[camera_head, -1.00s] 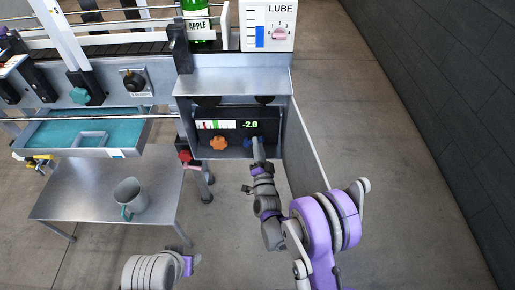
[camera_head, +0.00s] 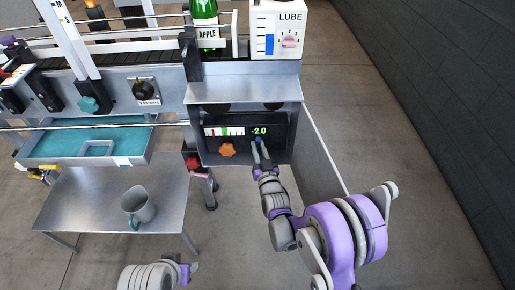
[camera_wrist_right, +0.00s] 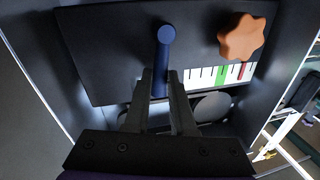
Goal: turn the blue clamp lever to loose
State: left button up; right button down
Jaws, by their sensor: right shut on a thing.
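The blue clamp lever (camera_head: 259,139) is on the dark panel inside the grey box, below the green "-2.0" readout. In the right wrist view the lever (camera_wrist_right: 163,65) stands nearly upright in the picture, with its round end at the top. My right gripper (camera_head: 260,149) reaches up into the box. In the wrist view its two dark fingers (camera_wrist_right: 163,90) lie on either side of the lever's lower part, shut on it. The lever's foot is hidden between the fingers.
An orange knob (camera_head: 227,150) sits left of the lever, under a white scale (camera_head: 224,131) with green and red marks. The box side wall (camera_head: 318,150) is close on the right. A mug (camera_head: 138,207) stands on the metal table (camera_head: 75,205) at left.

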jog(key=shift+a+n, duration=0.15)
jog(key=shift+n, duration=0.15)
jog(key=c, duration=0.8)
grip_release()
jog(key=shift+o, duration=0.2)
jog(key=s+d, duration=0.2)
jog(key=s, duration=0.8)
jog(key=shift+s, duration=0.35)
jog(key=shift+f, duration=0.1)
